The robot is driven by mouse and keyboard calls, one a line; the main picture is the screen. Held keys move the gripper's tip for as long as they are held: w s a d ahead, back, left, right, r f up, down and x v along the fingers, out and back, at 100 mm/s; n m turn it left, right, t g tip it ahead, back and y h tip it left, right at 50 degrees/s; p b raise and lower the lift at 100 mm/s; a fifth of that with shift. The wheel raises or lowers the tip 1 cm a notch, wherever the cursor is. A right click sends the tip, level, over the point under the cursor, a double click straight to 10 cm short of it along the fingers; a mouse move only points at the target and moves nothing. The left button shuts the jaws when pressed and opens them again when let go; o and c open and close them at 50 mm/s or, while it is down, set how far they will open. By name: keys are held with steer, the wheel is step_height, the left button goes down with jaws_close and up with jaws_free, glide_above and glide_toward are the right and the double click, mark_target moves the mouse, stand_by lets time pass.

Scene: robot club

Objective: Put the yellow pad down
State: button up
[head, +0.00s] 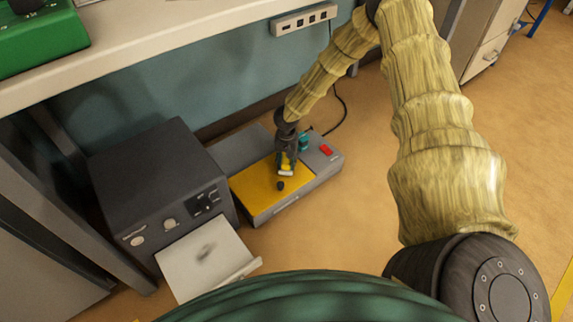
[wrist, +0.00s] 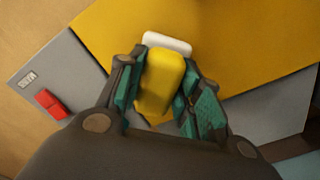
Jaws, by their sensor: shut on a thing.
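The yellow pad (wrist: 164,80) is a small rounded yellow block with a white piece (wrist: 167,43) at its far end. My gripper (wrist: 163,92) is shut on it, with teal finger pads on either side. In the head view my gripper (head: 286,158) points down over the flat yellow top (head: 258,188) of a low grey device (head: 325,165) on the floor. The pad shows there only as a small patch of yellow and white below the fingers. I cannot tell whether it touches the yellow top.
A small dark knob-like thing (head: 280,185) is on the yellow top. A red switch (head: 326,149) is at the device's right end. A dark grey box (head: 155,175) with an open pale flap (head: 205,262) stands to the left. A bench (head: 150,60) overhangs behind.

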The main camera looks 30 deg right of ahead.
mark_target(287, 160)
steer(key=shift+f, duration=0.25)
steer(key=o, duration=1.1)
steer(key=shift+r, duration=0.1)
step_height(287, 160, up, 12)
steer(key=p, duration=0.6)
